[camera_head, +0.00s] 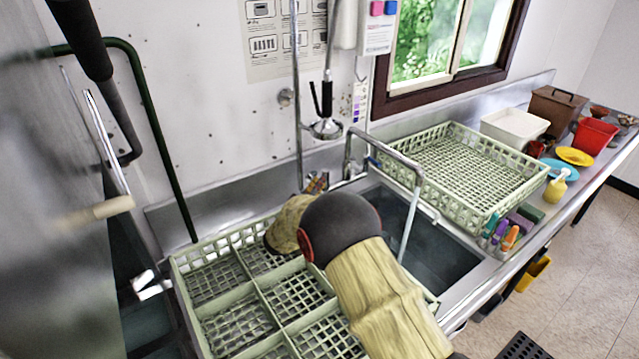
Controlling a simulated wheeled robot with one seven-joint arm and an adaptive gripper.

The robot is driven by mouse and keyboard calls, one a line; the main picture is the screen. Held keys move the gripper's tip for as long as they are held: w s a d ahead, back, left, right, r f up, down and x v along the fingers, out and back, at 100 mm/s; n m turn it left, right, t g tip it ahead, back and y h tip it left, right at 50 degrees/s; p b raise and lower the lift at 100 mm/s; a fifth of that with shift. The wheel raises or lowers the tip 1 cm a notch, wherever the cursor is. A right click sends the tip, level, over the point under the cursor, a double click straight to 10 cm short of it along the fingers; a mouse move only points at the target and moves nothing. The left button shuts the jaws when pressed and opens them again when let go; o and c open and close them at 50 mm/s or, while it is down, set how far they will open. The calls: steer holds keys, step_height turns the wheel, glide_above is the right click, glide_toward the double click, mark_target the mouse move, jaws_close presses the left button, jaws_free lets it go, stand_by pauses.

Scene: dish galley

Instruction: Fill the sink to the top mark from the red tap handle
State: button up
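The sink (452,262) is at the centre right, partly hidden behind my arm. Its curved metal spout (391,154) reaches over the basin, and a pale stream of water (408,228) falls from its end. A blue tap handle (374,162) shows at the spout's base. The red tap handle cannot be made out; my arm covers much of that area. My gripper (317,183) is small and partly hidden beyond my wrist, close to the wall left of the spout. Its finger opening and any contact are unclear. The water level and the top mark cannot be read.
A divided dish rack (222,282) lies left of the sink, under my arm. A green crate (478,160) stands to the right, with bottles (500,232) at its front corner. A spray hose (327,128) hangs above the sink. A dark machine stands at left.

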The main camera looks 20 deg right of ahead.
stand_by(0.3)
steer(key=v, duration=1.2)
stand_by(6.5)
